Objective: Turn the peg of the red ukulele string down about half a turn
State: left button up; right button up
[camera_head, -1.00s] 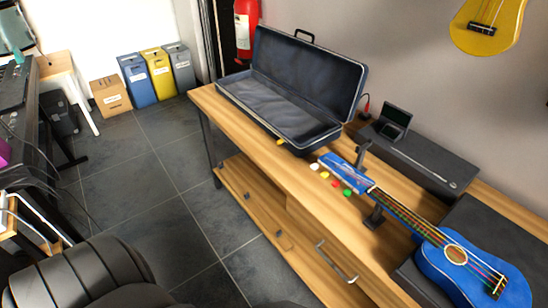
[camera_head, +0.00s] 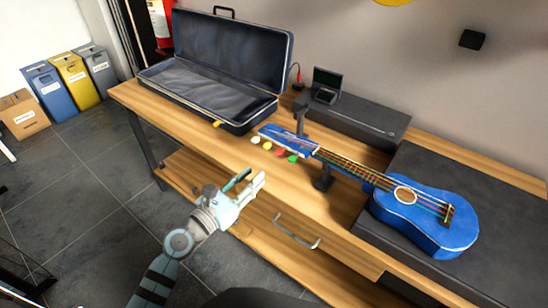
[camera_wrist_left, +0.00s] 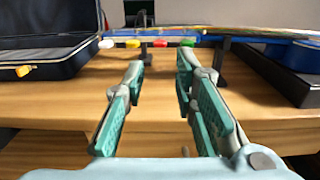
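The blue ukulele (camera_head: 430,220) lies on the bench at the right, its neck resting on a dark stand and its headstock (camera_head: 285,136) pointing left. Along the headstock's near side are a white peg (camera_head: 255,140), a yellow peg (camera_head: 267,145), a red peg (camera_head: 280,153) and a green peg (camera_head: 293,158). In the left wrist view the red peg (camera_wrist_left: 160,43) is ahead, between the yellow and green ones. My left gripper (camera_head: 250,181) is open and empty at the bench's front edge, short of the pegs and touching none. My right gripper is out of view.
An open dark instrument case (camera_head: 205,95) stands on the bench to the left. A dark box with a small open case (camera_head: 326,85) is behind the headstock. The bench top in front of the pegs is clear.

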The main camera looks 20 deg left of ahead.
aim_at(280, 153)
pick_arm(q)
jog(key=b+x, duration=0.1)
jog(key=x, duration=0.8)
jog(key=shift+w+f, duration=0.1)
jog(key=shift+f, duration=0.1)
jog(key=shift+w+d+r+b, duration=0.1)
jog(key=shift+w+d+b, duration=0.2)
jog(key=shift+w, duration=0.3)
grip_shut()
